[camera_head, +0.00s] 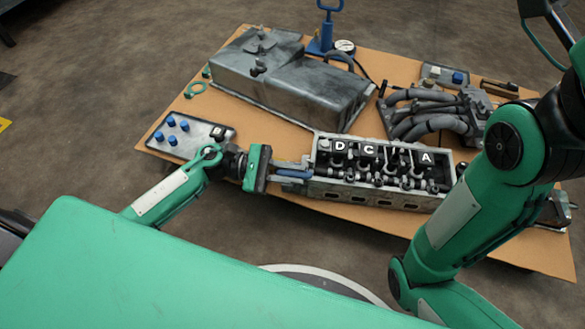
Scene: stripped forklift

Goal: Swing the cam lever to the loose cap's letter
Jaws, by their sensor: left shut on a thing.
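The long grey engine head (385,197) lies near the front of the table. The fingers partly hide the lever. My right arm crosses the right side; its gripper is out of view.
The grey tray (187,150) holds several blue-capped pieces. A large grey metal cover (285,82) lies behind the head. A grey pipe manifold (435,112) is at the back right, with a blue press tool (325,40) and gauge at the far edge. Bare cardboard-coloured tabletop shows between them.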

